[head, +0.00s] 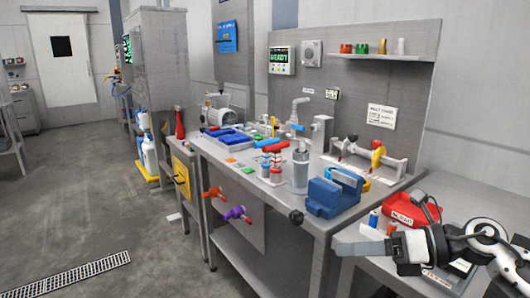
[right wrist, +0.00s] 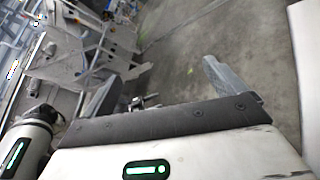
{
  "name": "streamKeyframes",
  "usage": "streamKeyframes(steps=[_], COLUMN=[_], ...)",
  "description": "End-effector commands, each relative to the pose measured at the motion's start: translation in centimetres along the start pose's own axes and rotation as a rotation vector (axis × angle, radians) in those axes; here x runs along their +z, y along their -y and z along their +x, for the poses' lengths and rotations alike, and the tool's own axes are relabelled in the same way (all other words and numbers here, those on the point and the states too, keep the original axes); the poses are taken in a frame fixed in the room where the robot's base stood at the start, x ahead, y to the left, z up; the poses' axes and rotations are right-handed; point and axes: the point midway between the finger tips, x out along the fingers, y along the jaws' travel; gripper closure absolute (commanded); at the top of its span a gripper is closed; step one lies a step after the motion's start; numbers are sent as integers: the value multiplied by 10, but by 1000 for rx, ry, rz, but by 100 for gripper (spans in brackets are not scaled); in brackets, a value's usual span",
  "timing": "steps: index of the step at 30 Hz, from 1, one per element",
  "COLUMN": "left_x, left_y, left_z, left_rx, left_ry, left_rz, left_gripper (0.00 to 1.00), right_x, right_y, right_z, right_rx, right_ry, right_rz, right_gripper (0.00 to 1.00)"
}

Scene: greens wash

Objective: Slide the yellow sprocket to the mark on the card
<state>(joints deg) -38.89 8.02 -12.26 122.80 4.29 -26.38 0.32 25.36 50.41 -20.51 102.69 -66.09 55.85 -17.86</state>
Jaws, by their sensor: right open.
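The yellow sprocket (head: 377,155) sits on a horizontal rail (head: 397,167) at the back right of the workbench. My right gripper (head: 358,240) is at the lower right, in front of the bench's right end, well apart from the sprocket. In the right wrist view the gripper (right wrist: 160,82) has its fingers spread with nothing between them. My left gripper is not in view.
A blue vise (head: 333,194) stands at the bench's front right edge, near the rail. A grey cylinder (head: 300,172) stands left of it. A red box (head: 410,208) is beside my right arm. A printed sign (head: 382,115) hangs behind the rail. Open floor lies left of the bench.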

Motion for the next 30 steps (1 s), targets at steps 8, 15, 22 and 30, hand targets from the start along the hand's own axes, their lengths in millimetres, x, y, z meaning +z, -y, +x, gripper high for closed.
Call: streamKeyframes(steps=[8,15,22,30], left_x=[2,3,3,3], left_y=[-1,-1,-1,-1], left_z=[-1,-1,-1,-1], left_rx=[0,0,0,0], left_ry=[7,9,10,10], left_rz=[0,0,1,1], left_gripper=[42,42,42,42], right_x=[-62,-213,-294,-303], right_y=[-4,37,23,20], right_z=[45,43,47,48], right_rx=[372,251,116,94], right_ry=[714,1144,1263,1272], right_rz=[1201,2252,2681,2729], right_gripper=[4,4,4,4])
